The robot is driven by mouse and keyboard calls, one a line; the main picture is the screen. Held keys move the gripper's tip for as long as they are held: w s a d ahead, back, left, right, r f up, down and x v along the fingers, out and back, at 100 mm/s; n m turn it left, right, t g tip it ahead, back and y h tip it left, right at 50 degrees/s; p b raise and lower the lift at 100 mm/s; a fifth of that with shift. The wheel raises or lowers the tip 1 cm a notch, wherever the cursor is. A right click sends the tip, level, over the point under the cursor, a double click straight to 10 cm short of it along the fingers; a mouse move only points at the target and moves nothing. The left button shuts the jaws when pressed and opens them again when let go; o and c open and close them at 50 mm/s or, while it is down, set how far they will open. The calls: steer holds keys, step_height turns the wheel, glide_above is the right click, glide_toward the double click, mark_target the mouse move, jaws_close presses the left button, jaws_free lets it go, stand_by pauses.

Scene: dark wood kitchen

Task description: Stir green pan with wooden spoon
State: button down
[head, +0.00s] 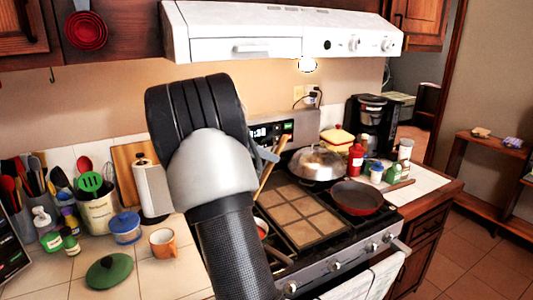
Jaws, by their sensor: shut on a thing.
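My gripper (266,156) is beyond my own arm, which covers most of it. It is shut on a wooden spoon (264,178), held tilted above the left side of the stove. The spoon's lower end reaches down behind my arm, so I cannot tell whether it touches a pan. A small piece of cookware (262,228) shows at the arm's right edge on the front left of the stove. Its colour and contents are mostly hidden. I cannot make out a green pan. A round green lid (109,270) lies on the counter at left.
A dark pan with a red rim (357,198) and a domed metal lid (317,163) stand on the stove's right side. An orange mug (163,243) and blue-lidded jar (125,228) stand left. The range hood (285,35) hangs above.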

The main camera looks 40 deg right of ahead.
mark_target(266, 164)
step_height(266, 164, down, 3)
steer(key=shift+f+b, duration=0.15)
steer(key=shift+b, duration=0.2)
step_height(266, 164, down, 6)
steer(key=b, duration=0.6)
steer(key=shift+r, duration=0.2)
steer(key=shift+d, duration=0.1)
